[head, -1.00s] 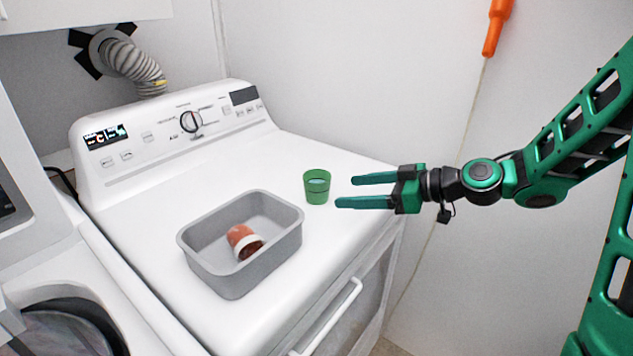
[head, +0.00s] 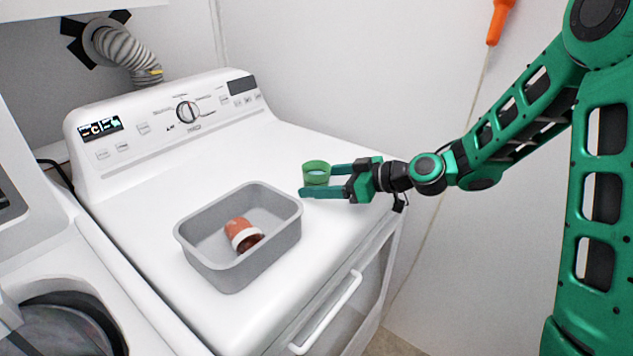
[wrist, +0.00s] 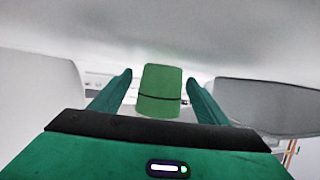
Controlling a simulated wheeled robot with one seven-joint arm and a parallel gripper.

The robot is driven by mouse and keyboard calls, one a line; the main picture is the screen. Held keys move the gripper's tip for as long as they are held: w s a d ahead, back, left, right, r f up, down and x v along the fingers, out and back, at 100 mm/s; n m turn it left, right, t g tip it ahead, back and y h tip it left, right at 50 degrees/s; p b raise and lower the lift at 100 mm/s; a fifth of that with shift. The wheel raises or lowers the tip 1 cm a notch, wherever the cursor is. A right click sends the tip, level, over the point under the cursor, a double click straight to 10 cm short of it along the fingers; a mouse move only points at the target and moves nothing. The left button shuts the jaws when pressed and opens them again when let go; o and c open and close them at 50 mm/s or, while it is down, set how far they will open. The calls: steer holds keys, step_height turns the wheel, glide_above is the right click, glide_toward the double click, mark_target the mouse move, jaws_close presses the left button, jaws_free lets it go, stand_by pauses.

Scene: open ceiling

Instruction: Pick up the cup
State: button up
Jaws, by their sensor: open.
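A small green cup (head: 316,168) stands upright on the white dryer top, right of the grey bin. My gripper (head: 322,182) is open at the cup, and its near finger hides the cup's lower part in the head view. In the wrist view the cup (wrist: 160,92) shows between the two fingers of my gripper (wrist: 158,85), with a visible gap on each side. I cannot tell how far the fingers reach along the cup.
The dryer (head: 155,190) has a raised control panel at the back. A grey bin (head: 282,241) holds a reddish-brown cup-like item with a white rim (head: 243,234), lying tilted. The dryer top behind the green cup is clear. A wall rises to the right.

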steer(key=shift+w+a+f, duration=0.25)
steer(key=shift+a, duration=0.25)
steer(key=shift+c, duration=0.6)
steer(key=c, duration=1)
steer(key=shift+r, duration=0.15)
